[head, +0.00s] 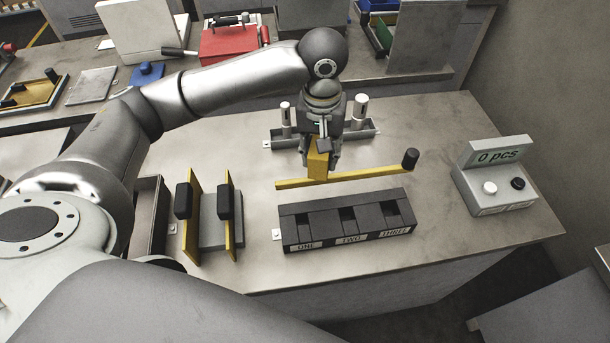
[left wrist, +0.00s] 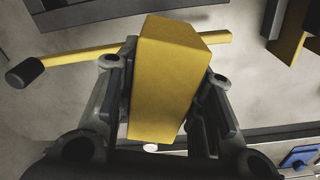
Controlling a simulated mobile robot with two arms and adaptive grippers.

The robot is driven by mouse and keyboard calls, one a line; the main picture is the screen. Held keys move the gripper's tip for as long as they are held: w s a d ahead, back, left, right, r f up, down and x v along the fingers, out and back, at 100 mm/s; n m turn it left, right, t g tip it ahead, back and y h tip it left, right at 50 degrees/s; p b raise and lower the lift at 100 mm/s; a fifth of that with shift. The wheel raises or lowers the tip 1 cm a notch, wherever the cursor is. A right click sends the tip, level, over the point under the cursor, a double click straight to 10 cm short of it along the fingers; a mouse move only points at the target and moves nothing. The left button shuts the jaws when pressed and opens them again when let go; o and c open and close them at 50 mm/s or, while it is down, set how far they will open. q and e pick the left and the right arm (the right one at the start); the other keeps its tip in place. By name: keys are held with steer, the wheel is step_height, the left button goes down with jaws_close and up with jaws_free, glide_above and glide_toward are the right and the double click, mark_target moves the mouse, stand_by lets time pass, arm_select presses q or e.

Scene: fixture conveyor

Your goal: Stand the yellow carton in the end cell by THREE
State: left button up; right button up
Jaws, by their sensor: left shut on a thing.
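My left gripper (head: 321,156) is shut on the yellow carton (head: 317,166), with a finger on each side of it. In the left wrist view the carton (left wrist: 168,75) stands out between the fingers (left wrist: 167,95). The carton is behind the black three-cell block (head: 345,232), whose front labels read ONE, TWO and THREE. The end cell by THREE (head: 392,213) is at the right and looks empty. In the head view the carton overlaps a yellow bar; I cannot tell whether they touch. My right gripper is not in view.
The yellow bar with a black knob (head: 409,159) runs behind the block. A grey tray with white-topped posts (head: 363,110) is behind the gripper. Yellow plates with black handles (head: 208,215) stand left. A counter box reading 0 pcs (head: 496,178) stands right, with clear table before it.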

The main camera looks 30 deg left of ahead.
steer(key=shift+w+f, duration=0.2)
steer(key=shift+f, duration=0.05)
arm_select(q)
steer(key=w+f+n, duration=0.1)
steer(key=w+f, duration=0.1)
steer(key=w+f+n, duration=0.1)
steer(key=w+f, duration=0.2)
steer(key=w+a+f+n, duration=0.1)
steer(key=w+f+n, duration=0.1)
steer(key=w+f, duration=0.1)
steer(key=shift+f, duration=0.15)
steer(key=shift+s+f, duration=0.1)
steer(key=shift+f, duration=0.25)
step_height(320, 180, down, 5)
steer(key=shift+r+p, duration=0.15)
steer(key=shift+p, duration=0.3)
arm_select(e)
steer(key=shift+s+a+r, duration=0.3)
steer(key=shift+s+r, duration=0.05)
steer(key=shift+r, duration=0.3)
